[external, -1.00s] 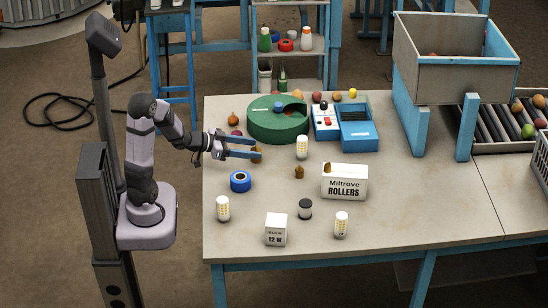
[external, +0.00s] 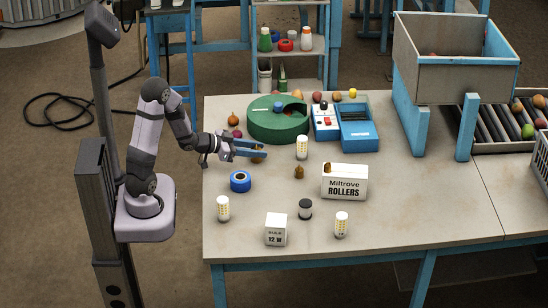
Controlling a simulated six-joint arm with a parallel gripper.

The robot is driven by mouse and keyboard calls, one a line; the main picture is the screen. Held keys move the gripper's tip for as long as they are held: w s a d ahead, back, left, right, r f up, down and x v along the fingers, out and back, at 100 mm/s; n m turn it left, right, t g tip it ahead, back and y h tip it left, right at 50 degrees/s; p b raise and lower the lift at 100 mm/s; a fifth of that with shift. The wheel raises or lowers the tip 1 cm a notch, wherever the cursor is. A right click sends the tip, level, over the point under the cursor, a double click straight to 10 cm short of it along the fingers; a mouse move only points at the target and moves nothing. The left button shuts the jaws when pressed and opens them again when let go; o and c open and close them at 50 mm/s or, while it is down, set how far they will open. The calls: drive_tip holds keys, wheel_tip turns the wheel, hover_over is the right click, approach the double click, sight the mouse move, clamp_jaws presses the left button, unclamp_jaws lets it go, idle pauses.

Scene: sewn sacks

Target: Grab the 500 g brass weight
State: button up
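Two small brass-coloured weights stand on the table. One brass weight (external: 258,158) is at my gripper's fingertips, partly hidden by the blue fingers. The other brass weight (external: 299,172) stands clear, to the right and nearer the front. Their markings are too small to read, so I cannot tell which is the 500 g one. My gripper (external: 256,149) reaches in low from the left, its two blue fingers apart with a gap between them. I cannot tell if either finger touches the weight.
A blue tape roll (external: 240,181) lies in front of my gripper. A white bulb (external: 302,147) stands to its right, with a green round turntable (external: 278,124) behind. A Miltrove Rollers box (external: 344,182), a bulb box (external: 276,229) and a dark-lidded jar (external: 305,209) stand further right and forward.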

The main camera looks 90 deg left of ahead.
clamp_jaws()
drive_tip(key=shift+r, duration=0.15)
wheel_tip(320, 180, up, 10)
drive_tip(key=p, duration=0.2)
drive_tip(key=shift+p, duration=0.3)
